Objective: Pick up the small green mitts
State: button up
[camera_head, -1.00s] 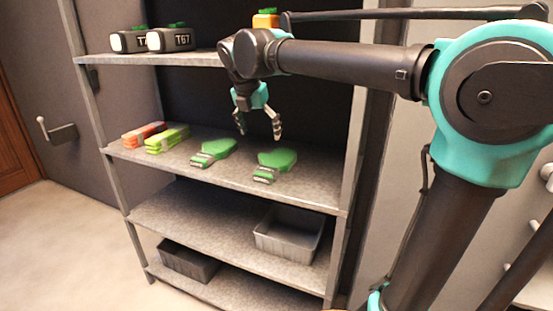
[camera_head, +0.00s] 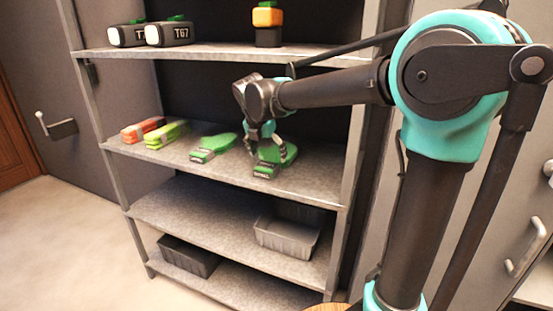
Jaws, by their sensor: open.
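Two green mitts with grey cuffs lie on the second shelf from the top. The right green mitt (camera_head: 268,169) lies under my gripper and is partly covered by it. The left green mitt (camera_head: 213,147) lies apart, a short way to the left. My gripper (camera_head: 269,155) points down with its fingers spread over the right mitt, one finger to each side. I cannot tell whether the fingertips touch the mitt or the shelf.
Orange and lime-green folded items (camera_head: 156,132) lie at the left of the same shelf (camera_head: 318,185). The top shelf holds two dark T67 boxes (camera_head: 169,33) and an orange-and-black item (camera_head: 267,22). Grey bins (camera_head: 287,236) stand below. A shelf post (camera_head: 356,130) rises at the right.

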aim_at(269, 163)
jog(key=x, duration=0.4)
jog(key=shift+w+f, duration=0.15)
jog(key=shift+f, duration=0.25)
jog(key=shift+c, duration=0.4)
jog(key=c, duration=1.3)
